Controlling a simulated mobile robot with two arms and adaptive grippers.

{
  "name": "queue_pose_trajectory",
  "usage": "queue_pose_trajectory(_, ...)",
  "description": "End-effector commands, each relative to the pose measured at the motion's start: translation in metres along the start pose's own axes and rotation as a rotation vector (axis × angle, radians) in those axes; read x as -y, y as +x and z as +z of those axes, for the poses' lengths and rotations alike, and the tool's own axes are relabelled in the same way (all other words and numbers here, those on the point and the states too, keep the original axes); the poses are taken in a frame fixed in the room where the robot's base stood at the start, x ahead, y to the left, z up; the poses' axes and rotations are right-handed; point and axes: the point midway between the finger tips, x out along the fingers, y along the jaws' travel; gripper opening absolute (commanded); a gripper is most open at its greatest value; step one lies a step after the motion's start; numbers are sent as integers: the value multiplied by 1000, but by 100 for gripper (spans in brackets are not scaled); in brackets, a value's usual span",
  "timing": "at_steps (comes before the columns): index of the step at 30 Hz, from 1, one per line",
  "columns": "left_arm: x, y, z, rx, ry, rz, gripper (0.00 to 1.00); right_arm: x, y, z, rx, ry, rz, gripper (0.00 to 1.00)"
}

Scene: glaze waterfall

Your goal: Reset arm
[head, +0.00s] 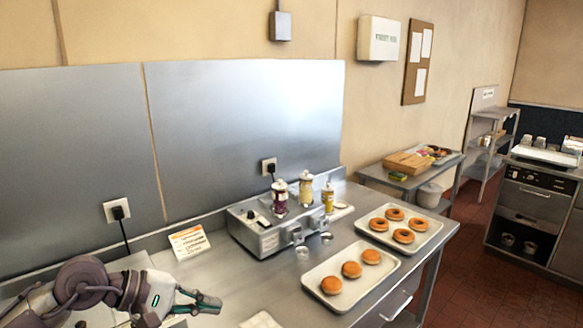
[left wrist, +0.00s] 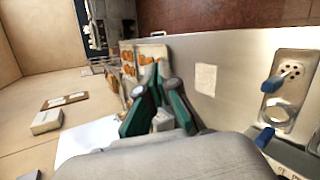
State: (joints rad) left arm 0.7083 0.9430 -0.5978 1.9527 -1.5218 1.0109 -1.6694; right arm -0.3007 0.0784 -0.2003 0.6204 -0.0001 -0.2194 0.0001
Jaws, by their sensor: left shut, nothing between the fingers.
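My left arm comes in from the lower left of the head view. My left gripper (head: 205,302) is shut and empty above the steel counter (head: 240,283), left of the machine. In the left wrist view the green-sided fingers of my left gripper (left wrist: 156,85) come together with nothing between them. My right gripper is in neither view.
A glaze machine (head: 268,232) with bottles on top stands at the counter's middle. A near tray (head: 337,303) and a far tray (head: 431,223) hold doughnuts. A small sign (head: 189,242) stands by the wall. A white cloth or paper (head: 260,321) lies at the front edge.

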Motion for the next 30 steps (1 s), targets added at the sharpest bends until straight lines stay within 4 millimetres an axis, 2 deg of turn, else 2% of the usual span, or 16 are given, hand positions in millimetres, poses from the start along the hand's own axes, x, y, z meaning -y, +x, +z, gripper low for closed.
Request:
queue_pose_trajectory(1, -11, 18, 34, 131, -158, 130, 0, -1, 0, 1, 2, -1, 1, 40)
queue_pose_trajectory(3, -35, 24, 66, 297, -409, 305, 0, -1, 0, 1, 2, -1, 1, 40)
queue_pose_trajectory(5, -54, 20, 83, 436, -645, 443, 0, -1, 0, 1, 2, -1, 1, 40)
queue_pose_trajectory(7, -70, 9, 88, 592, -943, 592, 0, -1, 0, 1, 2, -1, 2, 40)
queue_pose_trajectory(10, -77, -12, 70, 800, -1395, 791, 0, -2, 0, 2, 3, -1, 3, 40)
queue_pose_trajectory(12, -66, -24, 45, 932, -1726, 927, 0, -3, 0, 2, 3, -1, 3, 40)
queue_pose_trajectory(14, -44, -30, 20, 1034, -2013, 1046, 0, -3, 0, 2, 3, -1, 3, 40)
queue_pose_trajectory(17, 16, -32, -17, 1169, -2490, 1265, 0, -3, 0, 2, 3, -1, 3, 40)
queue_pose_trajectory(18, 46, -29, -27, -1141, 2525, -1287, 0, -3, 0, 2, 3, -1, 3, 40)
queue_pose_trajectory(20, 91, -24, -35, -984, 2309, -1199, 0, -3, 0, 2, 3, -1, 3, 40)
queue_pose_trajectory(21, 121, -20, -35, -888, 2171, -1150, 0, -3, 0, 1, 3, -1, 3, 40)
queue_pose_trajectory(24, 188, -10, -24, -686, 1871, -1058, 0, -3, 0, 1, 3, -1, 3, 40)
queue_pose_trajectory(27, 238, -4, -5, -537, 1645, -1003, 0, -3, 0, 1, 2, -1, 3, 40)
queue_pose_trajectory(30, 276, 0, 17, -420, 1465, -966, 0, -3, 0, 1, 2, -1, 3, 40)
